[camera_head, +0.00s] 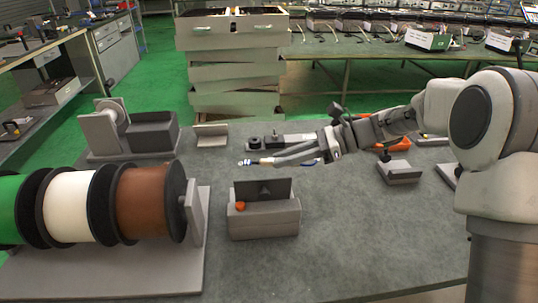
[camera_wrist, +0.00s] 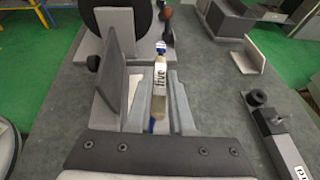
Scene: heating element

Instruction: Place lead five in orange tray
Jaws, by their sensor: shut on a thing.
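My gripper (camera_head: 272,161) reaches left over the middle of the table in the head view. In the wrist view my gripper (camera_wrist: 159,104) is shut on lead five (camera_wrist: 159,80), a pale piece with a blue end and a white label reading "five". In the head view only the white and blue tip of lead five (camera_head: 246,162) shows past the fingers, held above the table. An orange piece (camera_head: 394,146), perhaps the orange tray, lies on the table beyond my arm at the right, partly hidden by the arm.
A grey box (camera_head: 264,221) with a black upright panel and an orange knob stands in front of my gripper. Large spools (camera_head: 150,203) in green, white and brown fill the left. A grey fixture (camera_head: 105,138) stands behind them. The table's front right is clear.

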